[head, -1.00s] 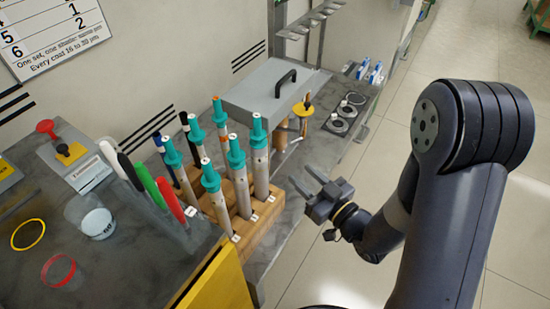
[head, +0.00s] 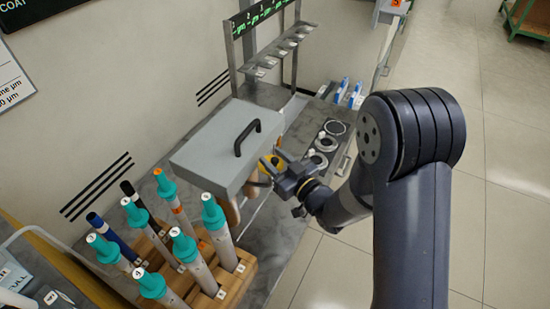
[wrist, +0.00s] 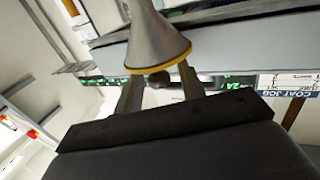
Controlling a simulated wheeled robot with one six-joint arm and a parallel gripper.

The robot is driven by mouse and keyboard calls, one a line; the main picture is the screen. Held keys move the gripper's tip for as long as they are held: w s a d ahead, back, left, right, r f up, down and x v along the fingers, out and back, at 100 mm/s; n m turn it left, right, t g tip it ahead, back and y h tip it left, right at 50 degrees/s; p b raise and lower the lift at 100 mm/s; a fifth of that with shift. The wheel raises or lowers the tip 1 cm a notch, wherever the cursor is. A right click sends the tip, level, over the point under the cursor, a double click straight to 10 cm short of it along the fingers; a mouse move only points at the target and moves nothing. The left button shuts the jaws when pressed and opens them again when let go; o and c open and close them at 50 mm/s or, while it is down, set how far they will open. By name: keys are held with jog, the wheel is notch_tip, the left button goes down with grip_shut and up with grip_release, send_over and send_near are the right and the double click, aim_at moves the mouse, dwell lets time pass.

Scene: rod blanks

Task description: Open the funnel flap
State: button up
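The funnel (wrist: 158,35) is a grey metal cone with a yellow rim, large at the top of the wrist view. In the head view only a bit of its yellow part (head: 271,163) shows beside the grey box, partly behind my gripper (head: 276,170). I cannot make out the flap as a separate part. A small dark knob-like piece (wrist: 160,77) shows below the rim, between my fingers. My gripper (wrist: 160,90) is open, its two fingers apart near the funnel's rim. I cannot tell whether they touch it.
A grey box (head: 205,150) with a black handle stands left of my gripper. A wooden rack (head: 235,280) holds several teal-capped rods at the front left. Round dark-centred fittings (head: 327,142) line the bench's right side. A metal stand (head: 231,60) rises behind. The floor (head: 500,210) at right is clear.

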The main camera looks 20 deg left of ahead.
jog(key=shift+a, duration=0.1)
jog(key=shift+c, duration=0.4)
grip_shut()
